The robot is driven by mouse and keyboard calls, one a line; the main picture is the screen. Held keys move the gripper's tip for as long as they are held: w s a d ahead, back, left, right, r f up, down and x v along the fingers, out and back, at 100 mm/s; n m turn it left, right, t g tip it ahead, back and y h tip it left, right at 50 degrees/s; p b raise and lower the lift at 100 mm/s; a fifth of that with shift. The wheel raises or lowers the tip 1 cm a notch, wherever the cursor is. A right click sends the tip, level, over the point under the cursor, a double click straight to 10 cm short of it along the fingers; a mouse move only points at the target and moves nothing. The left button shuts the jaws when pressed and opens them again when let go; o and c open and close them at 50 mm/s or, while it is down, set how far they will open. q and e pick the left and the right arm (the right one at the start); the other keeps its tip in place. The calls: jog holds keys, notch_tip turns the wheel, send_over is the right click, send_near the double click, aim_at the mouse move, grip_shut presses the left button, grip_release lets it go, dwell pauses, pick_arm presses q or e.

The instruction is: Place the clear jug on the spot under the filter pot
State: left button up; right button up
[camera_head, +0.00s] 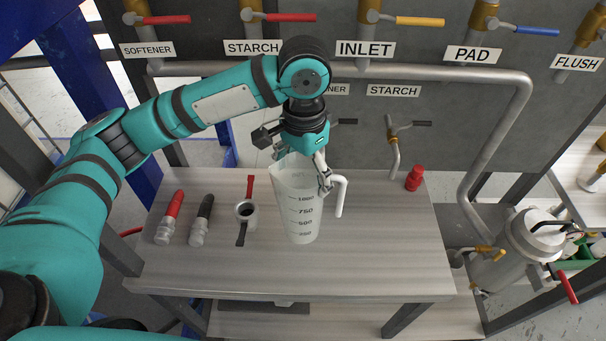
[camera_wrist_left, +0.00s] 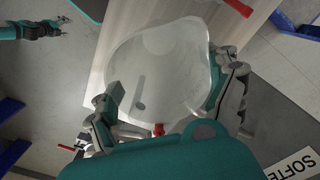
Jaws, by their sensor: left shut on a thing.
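In the left wrist view the jug (camera_wrist_left: 165,75) is seen from above between the fingers of my left gripper (camera_wrist_left: 170,108).
A red cap-like object (camera_head: 414,178) stands at the back right. A curved pipe (camera_head: 500,130) comes down between table and pot. The table's right half is mostly clear.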

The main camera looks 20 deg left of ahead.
aim_at(304, 182)
pick_arm(q)
jog(key=shift+w+a, duration=0.1)
jog(key=shift+w, duration=0.3)
jog(key=shift+f, duration=0.2)
jog(key=shift+f+p, duration=0.7)
jog(key=shift+f, duration=0.95)
jog(key=o, duration=1.4)
jog(key=shift+c, duration=0.2)
